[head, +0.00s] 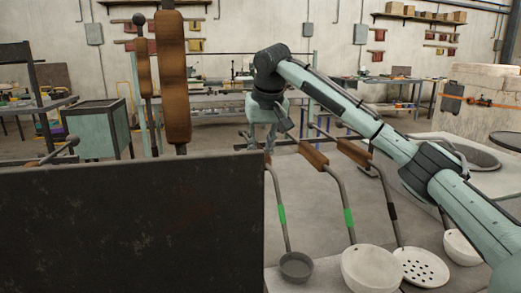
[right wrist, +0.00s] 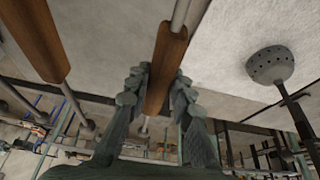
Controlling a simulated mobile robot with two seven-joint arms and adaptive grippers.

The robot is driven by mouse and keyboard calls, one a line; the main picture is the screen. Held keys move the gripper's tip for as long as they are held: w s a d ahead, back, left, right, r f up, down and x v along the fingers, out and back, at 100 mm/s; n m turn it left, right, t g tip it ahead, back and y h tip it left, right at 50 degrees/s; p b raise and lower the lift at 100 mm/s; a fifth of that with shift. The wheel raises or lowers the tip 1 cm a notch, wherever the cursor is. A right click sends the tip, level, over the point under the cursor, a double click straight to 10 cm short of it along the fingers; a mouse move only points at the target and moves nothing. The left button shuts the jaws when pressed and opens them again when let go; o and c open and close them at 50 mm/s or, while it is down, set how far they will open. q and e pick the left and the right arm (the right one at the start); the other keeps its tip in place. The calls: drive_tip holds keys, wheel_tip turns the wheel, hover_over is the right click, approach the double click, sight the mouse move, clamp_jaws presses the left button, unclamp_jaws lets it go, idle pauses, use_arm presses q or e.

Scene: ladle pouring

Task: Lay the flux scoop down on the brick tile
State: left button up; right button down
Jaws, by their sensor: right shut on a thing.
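A small dark grey scoop (head: 296,266) with a green band on its rod is in the head view, just right of a dark panel; I take it as the flux scoop. My right arm reaches over from the right, its hand above the scoop's upper end, with the fingers hard to make out there. In the right wrist view my right gripper (right wrist: 157,88) is shut on a brown wooden handle (right wrist: 166,52); its bowl is outside that view. I cannot make out a brick tile. My left gripper is not in view.
A white ladle (head: 368,270), a perforated skimmer (head: 422,267) and another pale ladle (head: 461,248) stand close by on the right. The dark panel (head: 130,225) blocks the lower left. Another perforated bowl (right wrist: 270,65) and a second wooden handle (right wrist: 38,40) flank my right gripper.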

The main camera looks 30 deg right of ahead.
drive_tip(key=c, duration=1.3)
unclamp_jaws()
drive_tip(key=shift+o, duration=0.2)
drive_tip(key=w+r+v, duration=0.1)
drive_tip(key=w+v, duration=0.1)
drive_tip(key=v, duration=1.6)
drive_tip(key=shift+d+r, duration=0.25)
drive_tip(key=shift+w, duration=0.1)
